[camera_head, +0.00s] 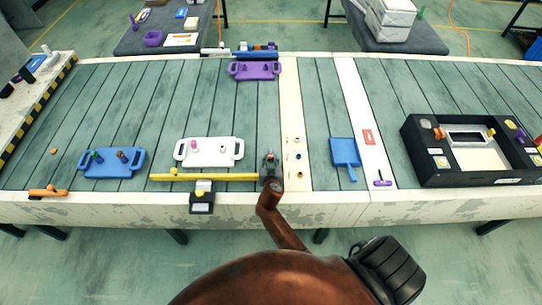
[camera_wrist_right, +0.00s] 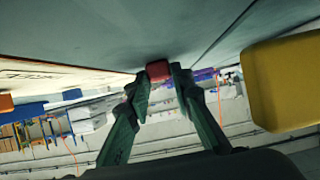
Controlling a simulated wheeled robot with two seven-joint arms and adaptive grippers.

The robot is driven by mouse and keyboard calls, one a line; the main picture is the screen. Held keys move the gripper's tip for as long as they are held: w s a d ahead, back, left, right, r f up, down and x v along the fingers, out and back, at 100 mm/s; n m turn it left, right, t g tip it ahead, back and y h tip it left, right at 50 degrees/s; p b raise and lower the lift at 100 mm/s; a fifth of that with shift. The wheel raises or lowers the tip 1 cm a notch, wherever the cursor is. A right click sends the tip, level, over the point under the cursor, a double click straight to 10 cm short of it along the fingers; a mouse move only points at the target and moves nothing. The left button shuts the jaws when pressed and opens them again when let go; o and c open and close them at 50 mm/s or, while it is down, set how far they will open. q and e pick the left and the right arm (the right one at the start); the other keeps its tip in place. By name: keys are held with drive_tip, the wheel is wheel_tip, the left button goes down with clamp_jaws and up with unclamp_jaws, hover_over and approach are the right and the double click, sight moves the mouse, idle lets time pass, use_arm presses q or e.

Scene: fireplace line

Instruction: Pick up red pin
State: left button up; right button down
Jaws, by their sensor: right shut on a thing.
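My right gripper (camera_head: 270,163) is over the near part of the conveyor, at the right end of the yellow bar (camera_head: 215,177). In the right wrist view its two green fingers (camera_wrist_right: 158,82) are closed on a small red pin (camera_wrist_right: 158,70). The pin's red end shows between and just beyond the fingertips; the rest of it is hidden. In the head view the pin is too small to tell apart from the fingertips. My left gripper is in neither view.
A white tray (camera_head: 208,163) stands left of my right gripper, a blue tray (camera_head: 111,172) farther left. A purple tray (camera_head: 254,79) is at the back. A blue dustpan-like piece (camera_head: 344,151) and a black box (camera_head: 425,160) are to the right. The yellow bar is close in the wrist view (camera_wrist_right: 285,80).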

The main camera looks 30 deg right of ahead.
drive_tip(key=shift+r, duration=0.2)
drive_tip(key=shift+r+p, duration=0.35)
drive_tip(key=shift+r, duration=0.15)
idle(0.4)
wheel_tip(320, 180, up, 7)
drive_tip(key=p, duration=0.5)
idle(0.6)
